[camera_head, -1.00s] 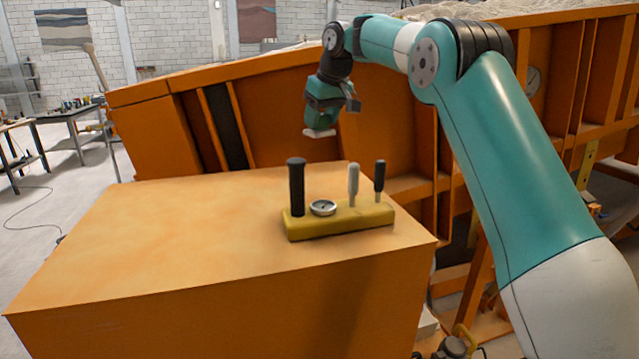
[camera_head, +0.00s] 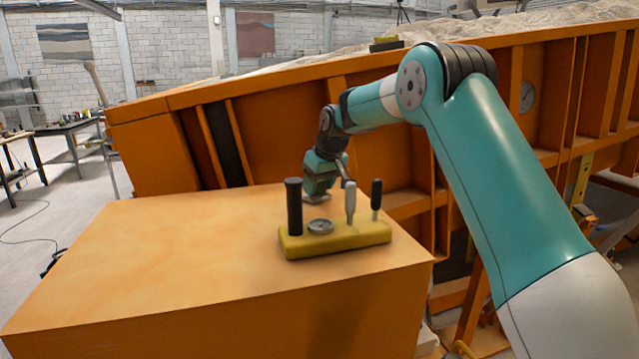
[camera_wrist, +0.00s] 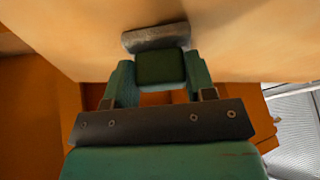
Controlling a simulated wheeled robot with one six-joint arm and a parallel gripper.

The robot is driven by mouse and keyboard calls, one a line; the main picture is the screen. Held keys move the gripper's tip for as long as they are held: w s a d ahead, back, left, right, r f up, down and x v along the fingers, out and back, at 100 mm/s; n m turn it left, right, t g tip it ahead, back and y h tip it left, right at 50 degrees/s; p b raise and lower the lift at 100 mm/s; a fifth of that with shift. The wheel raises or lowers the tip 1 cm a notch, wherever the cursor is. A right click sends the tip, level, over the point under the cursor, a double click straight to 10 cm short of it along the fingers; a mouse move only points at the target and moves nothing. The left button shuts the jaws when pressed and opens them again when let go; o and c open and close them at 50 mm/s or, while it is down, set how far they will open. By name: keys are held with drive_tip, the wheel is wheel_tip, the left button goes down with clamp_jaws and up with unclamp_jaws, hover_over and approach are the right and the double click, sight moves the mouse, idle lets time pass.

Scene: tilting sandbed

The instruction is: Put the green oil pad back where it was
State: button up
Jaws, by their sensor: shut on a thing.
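My gripper (camera_head: 322,180) is over the back part of the orange box top (camera_head: 170,240), behind the yellow tool holder (camera_head: 350,238). It is shut on the green oil pad, a dark green block (camera_wrist: 160,68) with a rough grey slab (camera_wrist: 156,37) at its far end. In the wrist view the block sits between both fingers, and the slab faces the box top. In the head view the grey slab (camera_head: 316,198) shows low under the gripper. I cannot tell whether it touches the box top.
The yellow holder carries a thick black handle (camera_head: 294,207), a round gauge (camera_head: 320,226), a grey handle (camera_head: 350,203) and a thin black handle (camera_head: 376,199). The orange sandbed wall (camera_head: 270,130) rises behind. The box top's left side is clear.

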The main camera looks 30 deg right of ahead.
drive_tip(key=shift+f, duration=0.15)
drive_tip(key=o, duration=0.9)
drive_tip(key=b+v, duration=0.2)
drive_tip(key=v, duration=1)
drive_tip(key=shift+r+b, duration=0.25)
drive_tip(key=shift+b, duration=0.1)
